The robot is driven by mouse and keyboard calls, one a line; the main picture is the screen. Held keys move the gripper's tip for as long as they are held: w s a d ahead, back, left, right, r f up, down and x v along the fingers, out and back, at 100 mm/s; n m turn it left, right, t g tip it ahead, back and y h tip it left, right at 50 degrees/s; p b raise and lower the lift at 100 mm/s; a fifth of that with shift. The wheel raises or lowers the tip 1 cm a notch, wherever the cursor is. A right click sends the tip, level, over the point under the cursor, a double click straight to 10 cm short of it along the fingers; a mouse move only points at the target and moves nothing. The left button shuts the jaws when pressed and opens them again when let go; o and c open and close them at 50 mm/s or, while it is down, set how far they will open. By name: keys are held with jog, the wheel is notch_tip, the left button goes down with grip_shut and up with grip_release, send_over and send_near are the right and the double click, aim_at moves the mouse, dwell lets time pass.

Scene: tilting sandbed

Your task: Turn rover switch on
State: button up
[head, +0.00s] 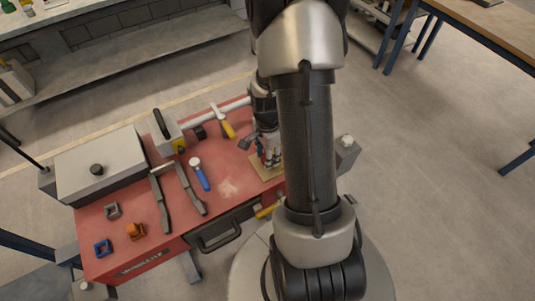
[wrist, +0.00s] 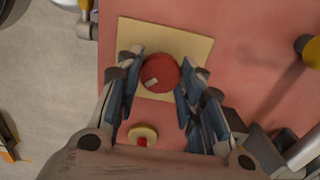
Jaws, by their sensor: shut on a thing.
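A round red knob (wrist: 163,72) with a short white mark sits on a beige square plate (wrist: 190,45) in the wrist view. I take it to be the rover switch. The white mark lies left of and below the knob's middle. My gripper (wrist: 162,82) has its fingers on either side of the knob and is shut on it. In the head view my gripper (head: 270,158) is low over the beige plate (head: 262,174) at the right end of the red bench top. The knob is hidden there by my fingers and arm.
A beige disc with a red part (wrist: 143,133) lies below the knob in the wrist view. On the red bench (head: 110,265) are a blue-handled tool (head: 201,178), a yellow-handled tool (head: 228,129), dark bars (head: 188,190), an orange piece (head: 135,231) and a grey box (head: 100,160).

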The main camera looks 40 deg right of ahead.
dwell(0.3)
jog(key=o, duration=1.1)
jog(key=shift+r, duration=0.1)
notch_tip(320, 180, up, 12)
jog(key=shift+f, duration=0.1)
